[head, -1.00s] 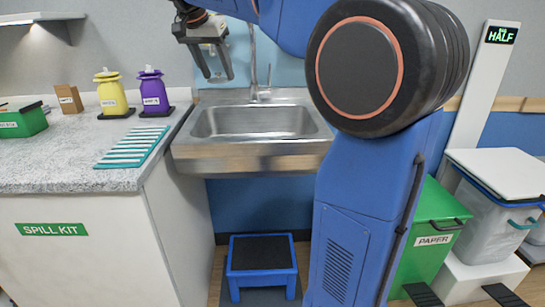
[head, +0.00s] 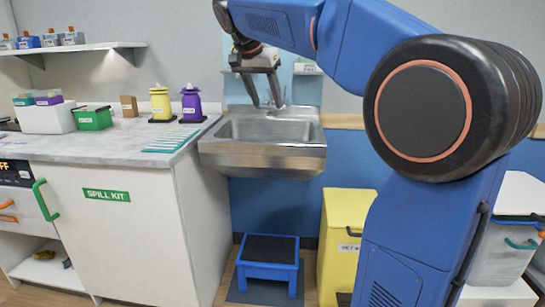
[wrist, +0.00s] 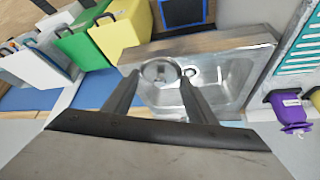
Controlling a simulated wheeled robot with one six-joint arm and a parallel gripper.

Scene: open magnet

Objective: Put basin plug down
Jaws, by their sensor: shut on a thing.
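My gripper (head: 266,105) hangs over the back part of the metal sink (head: 262,158) in the head view, fingers pointing down. In the wrist view, a round silvery basin plug (wrist: 160,72) lies between the fingertips of my gripper (wrist: 158,80), and they are shut on it. The sink basin (wrist: 225,82) shows behind and beyond the plug. A ring, perhaps the drain (wrist: 190,71), shows just right of the plug, partly by the right finger. The plug is too small to make out in the head view. The gap between plug and sink cannot be judged.
The counter (head: 60,147) left of the sink holds a teal ribbed mat (head: 172,139), a yellow bottle (head: 160,103) and a purple bottle (head: 191,104). A blue step stool (head: 268,265) stands below the sink. A yellow bin (head: 343,238) stands to its right.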

